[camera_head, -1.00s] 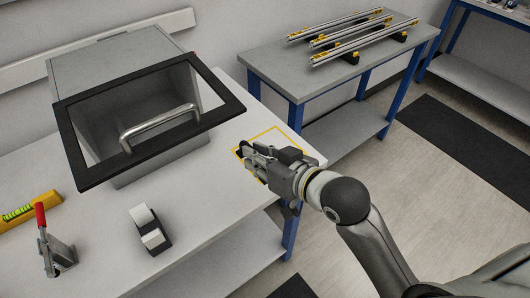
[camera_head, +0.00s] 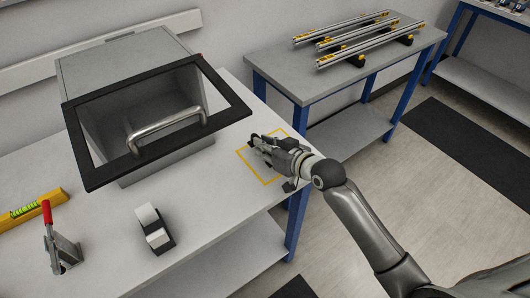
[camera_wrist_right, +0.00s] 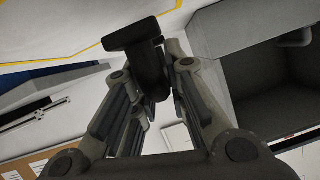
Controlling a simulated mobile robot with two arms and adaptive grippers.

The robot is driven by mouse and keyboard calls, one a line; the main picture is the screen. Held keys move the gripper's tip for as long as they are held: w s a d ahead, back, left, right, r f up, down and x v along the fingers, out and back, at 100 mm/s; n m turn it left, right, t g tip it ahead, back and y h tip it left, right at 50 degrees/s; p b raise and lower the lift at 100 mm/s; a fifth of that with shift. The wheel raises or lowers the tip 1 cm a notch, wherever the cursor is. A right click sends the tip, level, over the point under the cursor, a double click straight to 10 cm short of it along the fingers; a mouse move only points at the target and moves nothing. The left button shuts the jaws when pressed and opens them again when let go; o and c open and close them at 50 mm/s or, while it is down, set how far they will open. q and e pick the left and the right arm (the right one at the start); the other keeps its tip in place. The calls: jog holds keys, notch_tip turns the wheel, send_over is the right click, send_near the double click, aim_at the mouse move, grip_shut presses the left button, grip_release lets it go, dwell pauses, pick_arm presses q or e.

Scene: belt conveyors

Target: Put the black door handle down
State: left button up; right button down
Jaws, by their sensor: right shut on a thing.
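My right gripper (camera_head: 262,143) is over the yellow-outlined square (camera_head: 269,182) at the right end of the white table. In the right wrist view the right gripper (camera_wrist_right: 155,75) is shut on the black door handle (camera_wrist_right: 133,33), whose crossbar sticks out past the fingertips. In the head view the handle is small and dark at the fingertips and hard to make out. The yellow line also shows in the wrist view (camera_wrist_right: 90,50). I cannot tell whether the handle touches the table. My left gripper is not in view.
A grey box with a black-framed door (camera_head: 160,148) and a metal bar handle stands left of my gripper. A tape dispenser (camera_head: 155,230), a red-handled clamp (camera_head: 62,248) and a yellow level (camera_head: 35,207) lie further left. A side table (camera_head: 330,72) holds metal profiles.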

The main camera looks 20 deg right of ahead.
jog(key=shift+s+f, duration=0.1)
jog(key=shift+f, duration=1.2)
jog(key=c, duration=1.4)
grip_release()
jog(key=shift+f, duration=0.1)
jog(key=shift+c, duration=0.2)
jog(key=shift+r, duration=0.2)
jog(key=shift+s+d, duration=0.1)
jog(key=shift+s, duration=0.1)
jog(key=v, duration=1.1)
jog(key=shift+s+d+r+b, duration=0.1)
jog(key=shift+s+r+b, duration=0.1)
jog(key=shift+b, duration=0.2)
